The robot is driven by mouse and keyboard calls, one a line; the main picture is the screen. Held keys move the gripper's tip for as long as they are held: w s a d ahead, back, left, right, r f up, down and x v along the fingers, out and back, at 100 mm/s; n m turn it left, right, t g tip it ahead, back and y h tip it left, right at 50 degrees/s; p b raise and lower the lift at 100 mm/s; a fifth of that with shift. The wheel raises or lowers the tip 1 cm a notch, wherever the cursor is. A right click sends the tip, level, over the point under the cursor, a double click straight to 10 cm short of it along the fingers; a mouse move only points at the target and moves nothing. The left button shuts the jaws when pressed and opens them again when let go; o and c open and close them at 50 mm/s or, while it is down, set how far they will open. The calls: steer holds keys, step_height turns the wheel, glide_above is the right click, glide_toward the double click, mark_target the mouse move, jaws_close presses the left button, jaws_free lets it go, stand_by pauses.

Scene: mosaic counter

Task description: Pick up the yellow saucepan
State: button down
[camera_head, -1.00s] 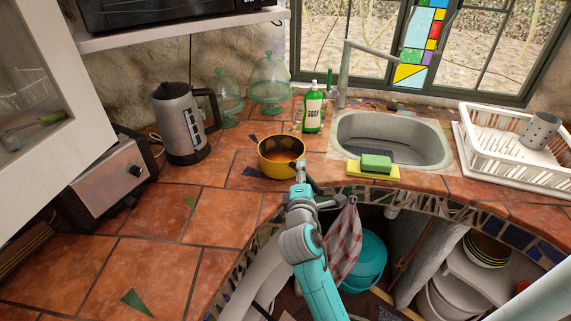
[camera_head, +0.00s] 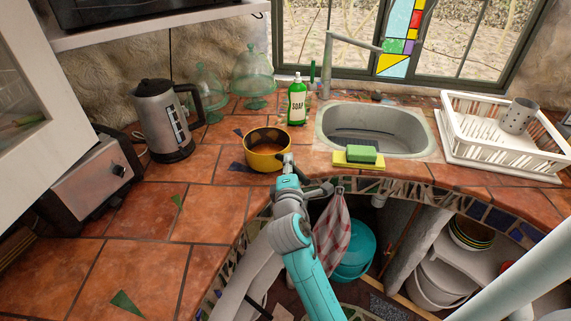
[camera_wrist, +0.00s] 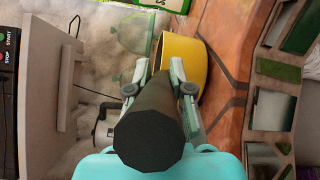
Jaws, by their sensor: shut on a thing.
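The yellow saucepan (camera_head: 264,160) is near the counter's front edge, left of the sink. Its bowl looks upright, and I cannot tell whether its base touches the tiles. My gripper (camera_head: 288,162) is at its near right side, where the handle is mostly hidden by the gripper. In the wrist view, my gripper (camera_wrist: 166,84) is shut on the dark handle (camera_wrist: 158,135), with the fingers on either side of it. The saucepan's yellow wall (camera_wrist: 189,62) shows just beyond the fingers.
A kettle (camera_head: 162,122) stands to the left, with a toaster (camera_head: 92,180) nearer. Behind are a soap bottle (camera_head: 297,103) and glass domes (camera_head: 253,75). A sponge (camera_head: 362,153) lies by the sink (camera_head: 330,125); a dish rack (camera_head: 455,140) stands right. Front-left tiles are clear.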

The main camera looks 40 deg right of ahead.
step_height(320, 180, up, 18)
steer(key=shift+f, duration=0.25)
stand_by(0.3)
steer(key=c, duration=1.8)
jaws_free()
jaws_close()
steer(key=shift+d, duration=0.1)
